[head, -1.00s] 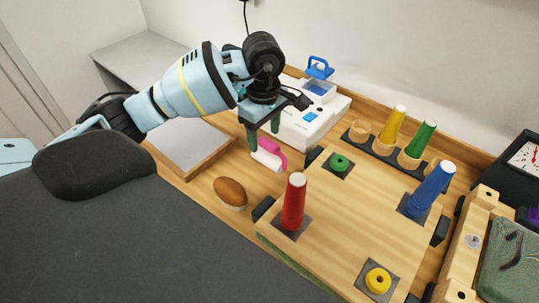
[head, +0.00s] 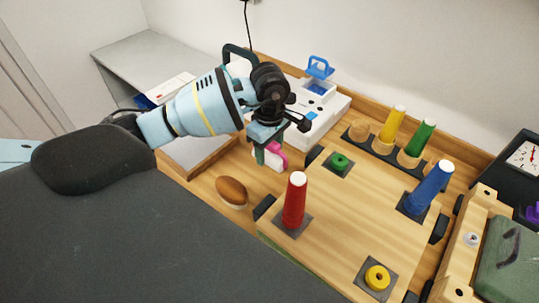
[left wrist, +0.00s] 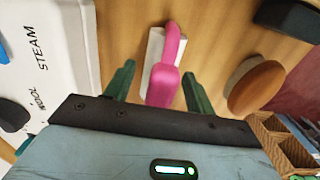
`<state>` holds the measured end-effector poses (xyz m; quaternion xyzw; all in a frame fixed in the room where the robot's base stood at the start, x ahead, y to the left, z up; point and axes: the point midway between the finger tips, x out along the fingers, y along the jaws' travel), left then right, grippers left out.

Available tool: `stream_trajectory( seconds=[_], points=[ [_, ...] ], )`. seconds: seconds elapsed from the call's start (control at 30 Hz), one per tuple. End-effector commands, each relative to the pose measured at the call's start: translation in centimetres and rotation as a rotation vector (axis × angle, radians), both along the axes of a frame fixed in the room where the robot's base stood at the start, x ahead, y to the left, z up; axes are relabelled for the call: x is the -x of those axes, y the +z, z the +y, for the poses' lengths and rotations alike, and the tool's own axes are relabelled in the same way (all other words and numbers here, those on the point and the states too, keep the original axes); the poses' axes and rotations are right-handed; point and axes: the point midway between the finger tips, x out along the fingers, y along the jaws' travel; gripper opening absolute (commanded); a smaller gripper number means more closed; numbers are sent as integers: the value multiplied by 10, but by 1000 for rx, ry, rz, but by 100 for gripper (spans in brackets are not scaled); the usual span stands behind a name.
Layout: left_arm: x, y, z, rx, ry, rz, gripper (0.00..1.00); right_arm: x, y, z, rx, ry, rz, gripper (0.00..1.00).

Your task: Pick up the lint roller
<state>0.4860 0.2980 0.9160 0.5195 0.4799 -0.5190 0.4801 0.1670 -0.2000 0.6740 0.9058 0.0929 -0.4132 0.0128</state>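The lint roller (head: 278,158) has a white roller and a pink handle. It lies on the wooden counter, partly hidden by my left gripper in the head view. In the left wrist view the lint roller (left wrist: 163,83) lies between the two green fingers, pink handle toward the palm. My left gripper (head: 266,152) is open over it, and the left wrist view shows the gripper (left wrist: 158,88) with a gap on each side of the handle. My right gripper is not in view.
A brown oval brush (head: 231,191) lies just in front of the roller. A white appliance (head: 322,115) stands behind it. A wooden board (head: 335,225) with a red cone (head: 294,203) is to the right. A grey panel (head: 190,150) lies at left.

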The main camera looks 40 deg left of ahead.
Motion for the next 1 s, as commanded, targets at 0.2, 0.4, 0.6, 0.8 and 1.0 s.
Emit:
stream_trajectory(
  seconds=[0.2,0.4,0.6,0.8,1.0],
  points=[
    [0,0,0,0,0,0,26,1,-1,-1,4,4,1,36],
    [0,1,0,0,0,-1,9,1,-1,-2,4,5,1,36],
    [-1,4,0,0,0,-2,9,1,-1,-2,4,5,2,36],
    [-1,31,0,-1,-1,-6,9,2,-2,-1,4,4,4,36],
    [-1,68,0,-1,0,-5,9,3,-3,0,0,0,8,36]
  ],
)
